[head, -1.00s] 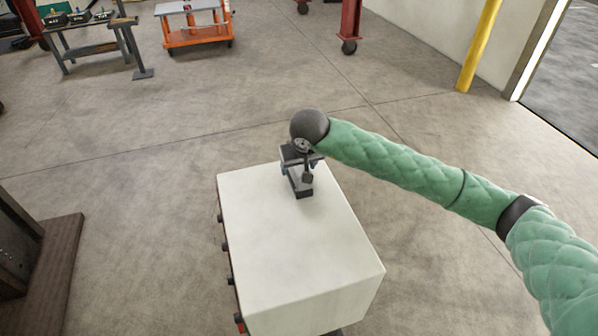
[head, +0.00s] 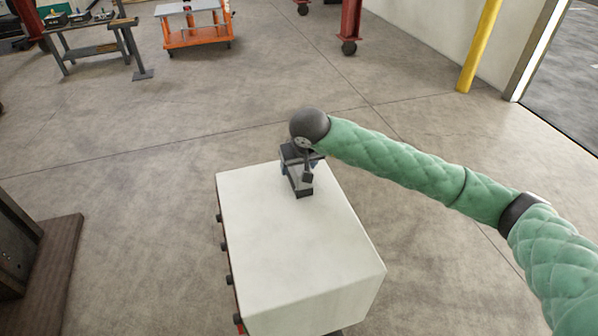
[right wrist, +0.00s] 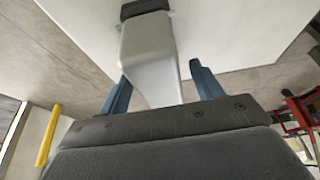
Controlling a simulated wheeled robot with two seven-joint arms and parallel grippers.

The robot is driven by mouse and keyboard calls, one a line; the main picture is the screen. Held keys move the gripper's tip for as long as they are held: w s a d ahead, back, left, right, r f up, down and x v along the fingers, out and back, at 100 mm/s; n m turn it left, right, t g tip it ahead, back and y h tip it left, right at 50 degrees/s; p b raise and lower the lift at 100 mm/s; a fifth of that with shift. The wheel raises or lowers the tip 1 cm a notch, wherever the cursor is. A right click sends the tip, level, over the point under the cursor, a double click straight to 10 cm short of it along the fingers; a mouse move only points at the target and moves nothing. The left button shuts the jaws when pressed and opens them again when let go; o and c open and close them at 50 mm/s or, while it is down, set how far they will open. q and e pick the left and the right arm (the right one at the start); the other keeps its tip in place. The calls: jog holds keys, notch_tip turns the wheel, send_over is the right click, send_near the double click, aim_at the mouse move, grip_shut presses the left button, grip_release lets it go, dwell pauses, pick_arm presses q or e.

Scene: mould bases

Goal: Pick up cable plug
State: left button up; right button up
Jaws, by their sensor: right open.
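The cable plug (right wrist: 150,50) has a pale grey body and a dark end block (right wrist: 145,9). It lies on the white top of a cabinet, near its far edge; in the head view its grey body (head: 300,182) shows just below my right gripper (head: 299,168). In the right wrist view the blue fingers of my right gripper (right wrist: 160,72) are apart, and the plug's body runs between them. A gap shows by the right finger; whether the left finger touches the plug I cannot tell. My left gripper is not in view.
A dark brown platform (head: 50,270) stands at the left. An orange cart (head: 195,35), a workbench (head: 90,45) and a yellow post (head: 478,45) are far off. Open floor surrounds the cabinet.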

dwell(0.7)
jog(key=c, duration=1.2)
jog(key=shift+c, duration=0.9)
